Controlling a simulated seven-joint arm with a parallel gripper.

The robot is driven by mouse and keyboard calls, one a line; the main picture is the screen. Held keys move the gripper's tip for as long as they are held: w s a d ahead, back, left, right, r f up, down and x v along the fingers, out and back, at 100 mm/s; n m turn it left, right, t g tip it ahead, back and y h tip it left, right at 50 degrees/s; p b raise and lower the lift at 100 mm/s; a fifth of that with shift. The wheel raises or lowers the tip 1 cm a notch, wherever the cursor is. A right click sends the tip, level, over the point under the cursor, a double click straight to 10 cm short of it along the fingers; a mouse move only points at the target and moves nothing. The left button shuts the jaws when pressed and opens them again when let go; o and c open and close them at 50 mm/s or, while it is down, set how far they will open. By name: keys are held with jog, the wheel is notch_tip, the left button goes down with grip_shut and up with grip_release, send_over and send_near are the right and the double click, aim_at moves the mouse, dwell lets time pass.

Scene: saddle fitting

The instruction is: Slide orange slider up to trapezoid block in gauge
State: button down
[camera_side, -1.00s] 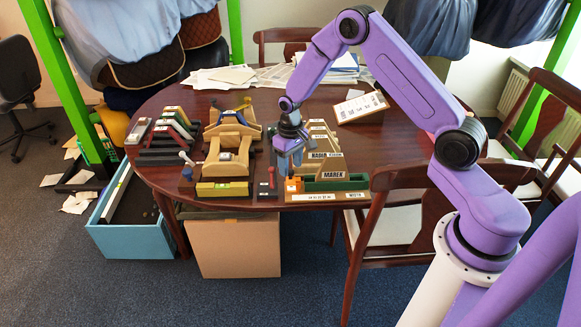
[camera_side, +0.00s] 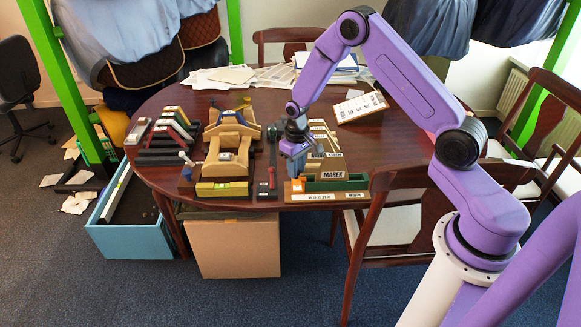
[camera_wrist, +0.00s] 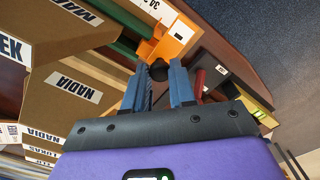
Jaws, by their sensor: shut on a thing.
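The orange slider (camera_side: 297,186) sits at the left end of the gauge, a tan wooden base (camera_side: 325,197) with a green channel. It also shows in the wrist view (camera_wrist: 178,40), beside the green strip. A brown trapezoid block (camera_side: 326,166) labelled MAREK stands in the gauge to the right of the slider, with a gap visible between them. My gripper (camera_wrist: 165,68) has its blue fingers shut on a dark round knob (camera_wrist: 158,71) at the slider. In the side view my gripper (camera_side: 295,165) is directly above the slider; the fingertips are hard to make out there.
More labelled brown blocks (camera_wrist: 70,90) stand close behind the gauge. A red-handled tool (camera_side: 272,165) lies just left of my gripper. A wooden fixture with a yellow-green level (camera_side: 222,188) is further left. The table's front edge is close to the gauge.

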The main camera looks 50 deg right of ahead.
aim_at(305, 179)
jog(key=shift+s+d, duration=0.95)
jog(key=shift+d, duration=0.05)
jog(key=c, duration=0.9)
grip_release()
jog(key=shift+c, duration=0.2)
notch_tip(305, 179, up, 17)
jog(key=shift+r, duration=0.2)
